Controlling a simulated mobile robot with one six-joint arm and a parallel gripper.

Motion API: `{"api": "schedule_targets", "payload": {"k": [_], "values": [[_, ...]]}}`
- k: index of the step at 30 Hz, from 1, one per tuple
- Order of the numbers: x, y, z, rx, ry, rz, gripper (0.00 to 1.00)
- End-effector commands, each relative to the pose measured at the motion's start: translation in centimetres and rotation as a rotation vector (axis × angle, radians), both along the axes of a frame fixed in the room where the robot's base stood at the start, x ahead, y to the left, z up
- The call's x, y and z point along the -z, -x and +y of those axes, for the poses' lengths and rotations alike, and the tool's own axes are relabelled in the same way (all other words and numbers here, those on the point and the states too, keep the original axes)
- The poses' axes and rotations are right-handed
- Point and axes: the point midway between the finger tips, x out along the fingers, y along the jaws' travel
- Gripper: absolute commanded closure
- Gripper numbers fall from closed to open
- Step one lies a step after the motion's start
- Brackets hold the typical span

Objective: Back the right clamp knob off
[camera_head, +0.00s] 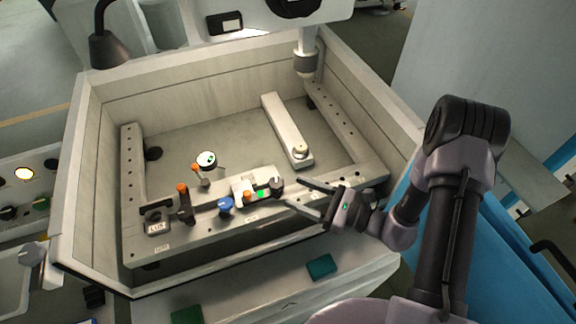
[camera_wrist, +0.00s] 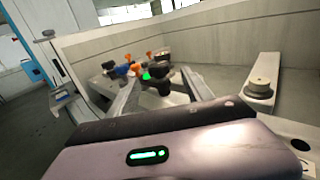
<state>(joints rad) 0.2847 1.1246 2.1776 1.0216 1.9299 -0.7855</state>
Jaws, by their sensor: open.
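The right clamp knob (camera_head: 276,185) is dark grey and sits at the right end of a pale clamp block (camera_head: 240,188) with a green mark, on the front rail. My gripper (camera_head: 293,192) is open and empty, its fingers pointing left, with the tips just right of the knob. In the wrist view a dark knob (camera_wrist: 157,86) shows ahead, between the two open fingers (camera_wrist: 160,78) and apart from them as far as I can tell. A green mark (camera_wrist: 146,76) shows beside it. The knob's far side is hidden.
On the front rail (camera_head: 330,190) stand a blue knob (camera_head: 226,205), an orange-tipped dark post (camera_head: 184,205) and a labelled block (camera_head: 157,222). A round dial (camera_head: 206,159) stands behind. A pale bar with a round knob (camera_head: 299,149) lies across the tank. High tank walls surround this.

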Motion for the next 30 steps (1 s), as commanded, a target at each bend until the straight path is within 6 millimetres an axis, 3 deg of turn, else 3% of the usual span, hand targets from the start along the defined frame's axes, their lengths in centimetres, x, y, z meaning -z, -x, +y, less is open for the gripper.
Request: {"api": "schedule_targets", "payload": {"k": [9, 20, 28, 30], "values": [[0.1, -2.0, 5.7, -0.006, 0.000, -0.001, 0.41], [0.0, -2.4, 6.8, -0.004, 0.001, 0.000, 0.43], [0.0, -2.4, 6.7, -0.005, 0.001, 0.000, 0.96], [0.0, -2.4, 6.7, -0.005, 0.001, 0.000, 1.00]]}}
